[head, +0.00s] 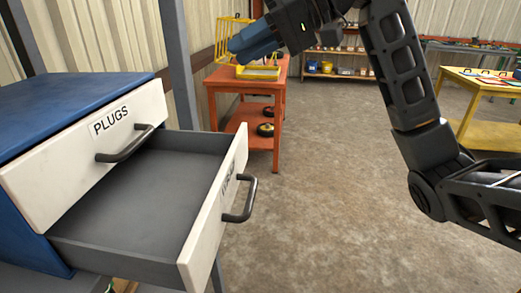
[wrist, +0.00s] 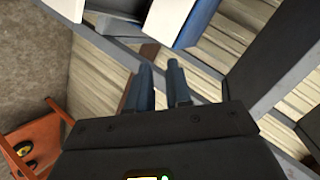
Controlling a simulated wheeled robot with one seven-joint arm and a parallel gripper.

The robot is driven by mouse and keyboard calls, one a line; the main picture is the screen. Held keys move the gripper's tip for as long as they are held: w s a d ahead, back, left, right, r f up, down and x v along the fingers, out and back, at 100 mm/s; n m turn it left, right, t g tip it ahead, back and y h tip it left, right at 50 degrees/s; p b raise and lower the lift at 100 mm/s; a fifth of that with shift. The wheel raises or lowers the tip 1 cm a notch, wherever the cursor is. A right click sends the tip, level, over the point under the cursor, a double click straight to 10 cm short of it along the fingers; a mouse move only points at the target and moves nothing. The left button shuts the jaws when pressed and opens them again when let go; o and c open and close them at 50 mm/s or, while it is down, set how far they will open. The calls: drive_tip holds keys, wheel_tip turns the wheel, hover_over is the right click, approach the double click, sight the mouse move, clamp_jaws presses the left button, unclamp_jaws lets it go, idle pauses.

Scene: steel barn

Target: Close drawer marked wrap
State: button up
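The blue cabinet (head: 70,95) stands at the left of the head view with two white-fronted drawers. The upper drawer (head: 60,170), labelled PLUGS, looks shut or nearly so. The lower drawer (head: 135,205) is pulled far out and its grey inside looks empty. Its label is too foreshortened to read fully. Its dark bar handle (head: 247,200) faces right. My gripper (head: 238,45) is raised well above and beyond the open drawer, touching nothing. In the wrist view, my gripper's two fingers (wrist: 159,66) stand a little apart with nothing between them.
An orange cart (head: 277,100) with a yellow rack (head: 235,35) on top stands behind the drawer, near my gripper in the picture. A grey post (head: 178,60) rises behind the cabinet. A yellow table (head: 470,85) is at the right. The concrete floor (head: 320,200) right of the drawer is clear.

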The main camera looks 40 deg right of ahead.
sight(177, 160)
drive_tip(key=shift+s+d+f+m+t+y, duration=0.25)
drive_tip(key=shift+s+d+y, duration=0.1)
drive_tip(key=shift+s+y, duration=0.15)
drive_tip(key=shift+s+d+f+m+t+y, duration=0.25)
drive_tip(key=shift+s+d+y, duration=0.1)
drive_tip(key=shift+y, duration=0.25)
drive_tip(key=shift+c, duration=1.4)
drive_tip(key=s+d+f, duration=0.1)
drive_tip(key=s+d+f+m+t, duration=0.1)
drive_tip(key=f, duration=0.1)
drive_tip(key=s+f+m+y+p, duration=0.1)
drive_tip(key=f, duration=0.1)
drive_tip(key=shift+s+d+f+t, duration=0.15)
drive_tip(key=shift+s+d+t, duration=0.25)
clamp_jaws()
drive_tip(key=s+d+f+m+t+p, duration=0.1)
drive_tip(key=s+f+m, duration=0.2)
drive_tip(key=s+f, duration=0.25)
drive_tip(key=s+d+f+m+t, duration=0.2)
drive_tip(key=s+f, duration=0.2)
drive_tip(key=f, duration=0.2)
drive_tip(key=shift+h, duration=0.4)
drive_tip(key=x, duration=0.4)
drive_tip(key=p+x, duration=0.1)
drive_tip(key=x, duration=0.4)
drive_tip(key=p+x, duration=0.1)
drive_tip(key=x, duration=0.3)
drive_tip(key=shift+w+a+f, duration=0.15)
drive_tip(key=shift+a+f, duration=0.15)
drive_tip(key=shift+a, duration=0.05)
